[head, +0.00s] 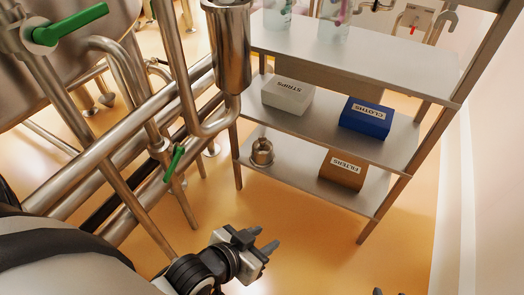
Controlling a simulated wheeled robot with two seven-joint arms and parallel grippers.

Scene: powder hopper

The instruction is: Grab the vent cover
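A small round metal fitting (262,152), which looks like the vent cover, stands at the left end of the rack's lowest shelf (295,175). My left gripper (266,240) is low in the middle of the head view, over the orange floor. It is open and empty, with its two fingers apart and pointing right. It is below the fitting in the picture and clear of it. Only the dark fingertips of my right gripper (388,292) show at the bottom edge; they stand apart with nothing visible between them.
The lowest shelf also holds a brown FILTERS box (342,171). A white STRIPS box (287,95) and a blue CLOTHS box (365,118) are on the middle shelf. Steel pipes (150,130) with green-handled valves fill the left. Floor before the rack is clear.

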